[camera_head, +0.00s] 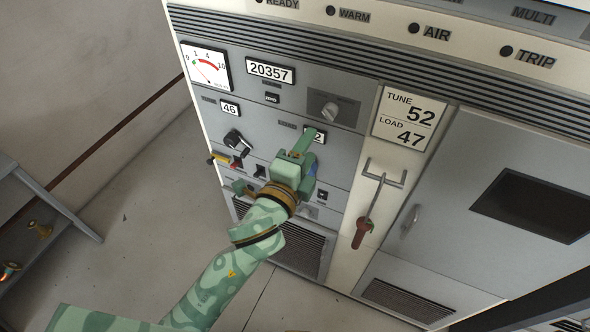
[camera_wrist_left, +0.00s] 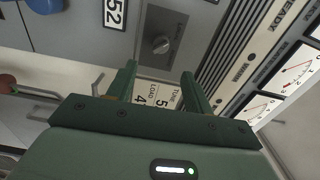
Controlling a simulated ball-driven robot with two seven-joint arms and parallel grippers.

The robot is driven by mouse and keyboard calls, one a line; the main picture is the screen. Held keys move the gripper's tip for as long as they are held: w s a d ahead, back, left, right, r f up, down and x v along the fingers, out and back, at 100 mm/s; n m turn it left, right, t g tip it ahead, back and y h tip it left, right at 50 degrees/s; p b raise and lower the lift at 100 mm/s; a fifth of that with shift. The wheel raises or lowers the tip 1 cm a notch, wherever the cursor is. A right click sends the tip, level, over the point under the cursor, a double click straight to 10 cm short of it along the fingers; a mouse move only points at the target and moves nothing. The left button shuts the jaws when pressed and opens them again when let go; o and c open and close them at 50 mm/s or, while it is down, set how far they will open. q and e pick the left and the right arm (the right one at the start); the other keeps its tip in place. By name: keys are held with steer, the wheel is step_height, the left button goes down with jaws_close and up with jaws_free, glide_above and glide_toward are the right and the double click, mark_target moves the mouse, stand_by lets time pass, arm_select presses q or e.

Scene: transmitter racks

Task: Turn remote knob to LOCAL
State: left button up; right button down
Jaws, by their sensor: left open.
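A round grey knob (camera_head: 329,110) sits on a dark grey plate (camera_head: 345,103) in the upper right of the rack's control panel. The knob also shows in the left wrist view (camera_wrist_left: 161,44), just beyond the fingertips. Small lettering beside it is too faint to read surely, and I cannot tell which marking it points to. My left gripper (camera_head: 307,148) is open and empty, in front of the panel and below the knob in the head view. In the left wrist view its two fingers (camera_wrist_left: 159,75) stand apart, with the knob ahead, not between them. My right gripper is not in view.
A black knob (camera_head: 233,138) and small switches lie left of my gripper. A TUNE/LOAD card (camera_head: 408,118) is right of the knob plate. A red-handled hook (camera_head: 362,230) hangs on a bracket below the card. A shelf (camera_head: 40,240) stands far left. Open floor lies before the rack.

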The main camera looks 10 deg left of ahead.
arm_select(q)
steer(key=v, duration=0.5)
steer(key=shift+s+a+b, duration=0.1)
steer(key=shift+s+b, duration=0.25)
steer(key=shift+b, duration=0.05)
steer(key=s+a+f+n+g+y+b, duration=0.1)
steer(key=s+a+f+n+g+b, duration=0.15)
steer(key=f, duration=1.15)
steer(key=s+a+f+n+g+y+b, duration=0.1)
steer(key=a+f+n+g+b, duration=0.2)
steer(key=f, duration=1)
steer(key=s+a+f+n+g+b, duration=0.15)
steer(key=f+n, duration=0.35)
steer(key=f, duration=0.9)
steer(key=s+a+f+n+g+y+b, duration=0.1)
steer(key=s+a+f+n+g+b, duration=0.1)
steer(key=s+f, duration=0.8)
steer(key=s+a+f+n+g+y+b, duration=0.1)
steer(key=s+a+f+n+g+b, duration=0.2)
steer(key=s+a+f+b, duration=0.3)
steer(key=s+a+f+n+g+y+b, duration=0.1)
steer(key=s+a+f+g+b, duration=0.3)
steer(key=s+f, duration=1.2)
step_height(320, 180, down, 2)
steer(key=shift+a+f+n+y+b, duration=0.25)
steer(key=shift+a+n+b, duration=0.4)
steer(key=shift+b, duration=0.45)
